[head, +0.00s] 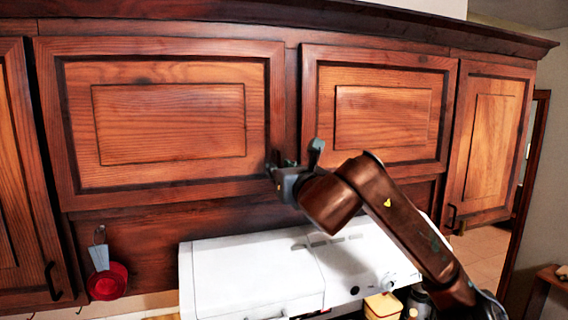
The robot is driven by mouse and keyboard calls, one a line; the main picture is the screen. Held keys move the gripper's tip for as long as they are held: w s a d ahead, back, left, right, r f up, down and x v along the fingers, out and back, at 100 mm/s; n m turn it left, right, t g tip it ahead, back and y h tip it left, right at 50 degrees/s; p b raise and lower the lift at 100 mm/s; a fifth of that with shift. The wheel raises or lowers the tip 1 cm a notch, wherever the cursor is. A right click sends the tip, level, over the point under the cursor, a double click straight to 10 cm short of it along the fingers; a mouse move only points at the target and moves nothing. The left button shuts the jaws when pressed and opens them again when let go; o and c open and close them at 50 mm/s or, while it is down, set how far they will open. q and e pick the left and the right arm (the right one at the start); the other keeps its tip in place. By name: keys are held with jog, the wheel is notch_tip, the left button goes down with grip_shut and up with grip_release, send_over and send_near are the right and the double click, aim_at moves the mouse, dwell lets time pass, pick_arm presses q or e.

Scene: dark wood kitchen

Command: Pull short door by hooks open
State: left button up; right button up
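A short, wide wooden cabinet door (165,75) with a raised panel is at the upper left, and it is shut. A similar short door (385,72) to its right is also shut. Below the left door, a hook (100,230) holds a light blue item (99,257) and a red round item (106,282). My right gripper (296,155) is in front of the lower right corner of the left door, near the gap between the doors. Its fingers are apart, with nothing seen between them. Contact with the door cannot be told. My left gripper is out of view.
A white appliance (240,275) stands below the doors, under my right arm. Tall cabinet doors with dark handles are at the far left (25,190) and right (490,140). A yellow-topped container (383,305) is at the bottom. The space before the left door is clear.

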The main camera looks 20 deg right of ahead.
jog(key=shift+c, duration=0.2)
grip_shut()
dwell(0.5)
